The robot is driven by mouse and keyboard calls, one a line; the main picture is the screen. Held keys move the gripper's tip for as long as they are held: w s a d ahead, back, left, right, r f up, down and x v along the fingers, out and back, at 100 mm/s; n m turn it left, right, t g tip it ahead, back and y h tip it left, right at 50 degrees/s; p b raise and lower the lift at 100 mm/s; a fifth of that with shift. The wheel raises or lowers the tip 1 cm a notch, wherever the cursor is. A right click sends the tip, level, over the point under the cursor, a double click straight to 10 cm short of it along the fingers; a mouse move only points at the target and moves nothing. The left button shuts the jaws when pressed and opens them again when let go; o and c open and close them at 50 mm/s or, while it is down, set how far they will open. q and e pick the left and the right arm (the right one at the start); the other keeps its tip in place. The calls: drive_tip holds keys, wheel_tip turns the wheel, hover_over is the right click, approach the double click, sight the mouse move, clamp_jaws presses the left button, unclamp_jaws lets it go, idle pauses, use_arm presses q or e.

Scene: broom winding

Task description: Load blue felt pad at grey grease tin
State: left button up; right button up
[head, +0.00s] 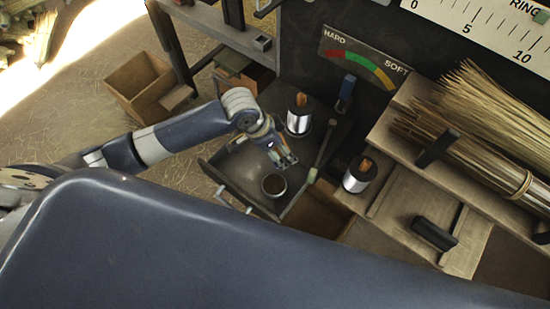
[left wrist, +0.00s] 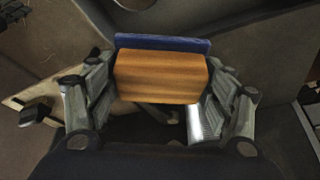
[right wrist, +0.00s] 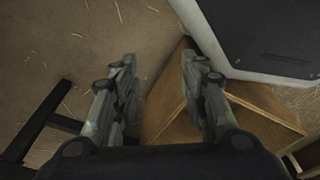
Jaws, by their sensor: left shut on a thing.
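My left gripper (head: 286,160) is above the dark metal tray (head: 230,165), close to the grey grease tin (head: 274,185). The tin is round and open, with dark contents, and stands near the tray's front corner. In the left wrist view, the left gripper (left wrist: 158,95) is shut on a wooden block with a blue felt face, the blue felt pad (left wrist: 162,43). The felt is on the far side from the wrist. The pad looks raised above the tray, apart from the tin. My right gripper (right wrist: 155,85) is open and empty, away from the tray.
A dark lever (head: 325,145) stands just right of the gripper. Straw bundles (head: 480,130) lie on the right shelf. A wooden box (head: 138,85) sits on the floor at left.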

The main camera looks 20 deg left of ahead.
sight(279, 184)
drive_tip(key=s+d+p, duration=0.2)
drive_tip(key=s+p, duration=0.3)
drive_tip(key=s, duration=0.5)
use_arm(q)
drive_tip(key=s+f+m, duration=0.1)
drive_tip(key=s, duration=0.1)
drive_tip(key=s+f+m, duration=0.1)
drive_tip(key=f, duration=0.1)
drive_tip(key=s+f+m, duration=0.1)
drive_tip(key=s, duration=0.1)
drive_tip(key=shift+s+d+f+g+h, duration=0.15)
drive_tip(key=shift+s+g+h, duration=0.2)
drive_tip(key=shift+g+h, duration=0.05)
wheel_tip(279, 184, down, 5)
drive_tip(key=b, duration=0.6)
drive_tip(key=shift+f, duration=0.2)
use_arm(e)
drive_tip(key=shift+g, duration=0.4)
wheel_tip(279, 184, down, 6)
drive_tip(key=shift+r, duration=0.15)
use_arm(q)
drive_tip(key=shift+f, duration=0.55)
use_arm(e)
drive_tip(key=shift+f, duration=0.25)
drive_tip(key=shift+r, duration=0.3)
